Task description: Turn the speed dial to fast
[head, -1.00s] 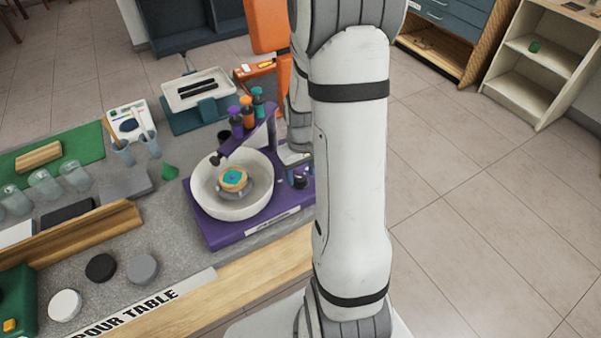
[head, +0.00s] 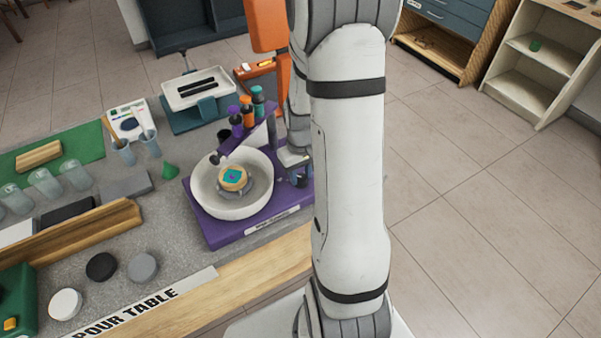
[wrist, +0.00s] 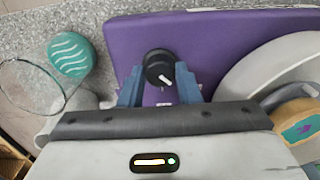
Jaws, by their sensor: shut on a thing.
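The speed dial (wrist: 158,66) is a round black knob with a white pointer line, on the purple base (wrist: 130,40) of the spin machine. In the wrist view the pointer slants toward the lower right. My gripper (wrist: 159,84) has its blue fingers on either side of the dial, shut on it. In the head view my gripper (head: 300,179) is low at the right end of the purple base (head: 232,236), largely behind my arm, and covers the dial. No speed markings are readable.
A white bowl (head: 209,200) with a round piece (head: 233,178) at its middle sits on the base. Purple, orange and teal bottles (head: 257,95) stand on an arm above it. A glass and a teal-lidded container (wrist: 70,55) are at left in the wrist view.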

